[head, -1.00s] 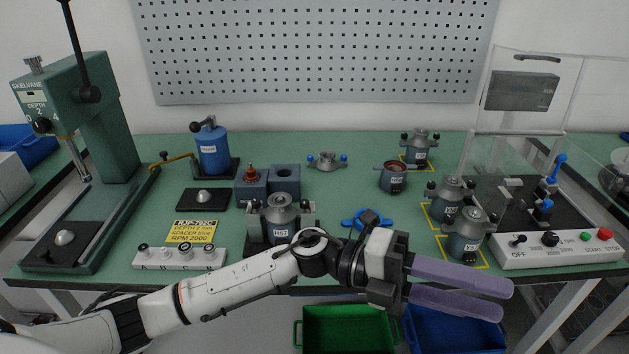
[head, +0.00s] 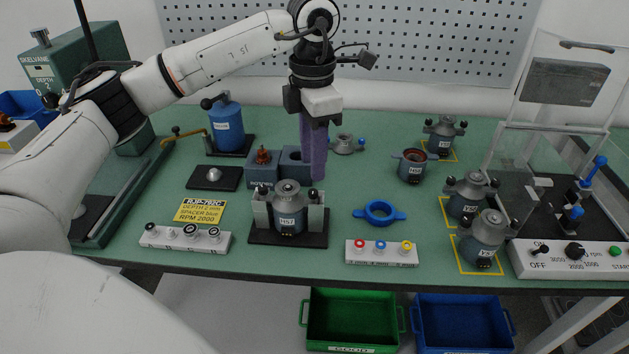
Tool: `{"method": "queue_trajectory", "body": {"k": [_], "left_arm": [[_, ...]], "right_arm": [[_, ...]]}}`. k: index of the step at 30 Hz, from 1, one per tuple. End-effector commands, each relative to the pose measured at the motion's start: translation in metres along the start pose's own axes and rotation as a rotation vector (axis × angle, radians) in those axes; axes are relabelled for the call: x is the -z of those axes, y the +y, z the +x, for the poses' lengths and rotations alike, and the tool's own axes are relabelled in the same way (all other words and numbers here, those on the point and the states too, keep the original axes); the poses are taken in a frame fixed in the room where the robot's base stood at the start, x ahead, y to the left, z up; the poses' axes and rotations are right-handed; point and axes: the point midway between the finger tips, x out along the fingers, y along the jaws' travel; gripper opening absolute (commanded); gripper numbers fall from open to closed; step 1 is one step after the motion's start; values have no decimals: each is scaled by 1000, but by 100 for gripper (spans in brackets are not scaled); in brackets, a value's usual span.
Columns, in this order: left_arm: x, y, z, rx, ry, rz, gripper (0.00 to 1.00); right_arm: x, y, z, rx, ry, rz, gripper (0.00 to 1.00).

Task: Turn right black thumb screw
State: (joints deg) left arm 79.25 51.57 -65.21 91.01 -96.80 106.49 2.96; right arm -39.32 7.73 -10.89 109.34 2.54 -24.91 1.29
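The motor unit marked H57 (head: 289,222) sits upright in a dark clamp fixture (head: 270,239) with a grey block on each side. The right black thumb screw (head: 314,196) is on top of the fixture's right block. Another dark screw (head: 262,187) is on the left block. My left gripper (head: 316,176) points down with its two purple fingers just behind and above the right screw in the picture. The fingers overlap in this view, so their gap is hidden. I cannot tell whether they touch the screw. My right gripper is not in view.
Blue-grey blocks (head: 262,172) stand behind the fixture. A blue ring with handles (head: 379,212) and a white strip with coloured rings (head: 381,253) lie to the right. More motor units (head: 482,240) stand further right. The green table (head: 345,190) is clear between them.

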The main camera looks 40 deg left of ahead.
Motion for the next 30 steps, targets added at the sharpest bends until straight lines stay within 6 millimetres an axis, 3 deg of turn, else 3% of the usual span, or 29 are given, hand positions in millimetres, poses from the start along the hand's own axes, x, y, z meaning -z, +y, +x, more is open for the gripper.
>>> {"method": "queue_trajectory", "body": {"k": [3, 10, 23, 29, 30], "left_arm": [[1, -1, 24, 3, 4, 0, 34], [0, -1, 58, 3, 0, 0, 34], [0, -1, 69, 2, -2, 1, 34], [0, -1, 69, 2, -2, 1, 0], [0, -1, 69, 2, -2, 1, 0]], "right_arm": [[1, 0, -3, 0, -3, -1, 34], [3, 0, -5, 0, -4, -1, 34], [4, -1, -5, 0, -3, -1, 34], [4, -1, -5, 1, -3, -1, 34], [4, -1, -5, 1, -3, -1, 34]]}}
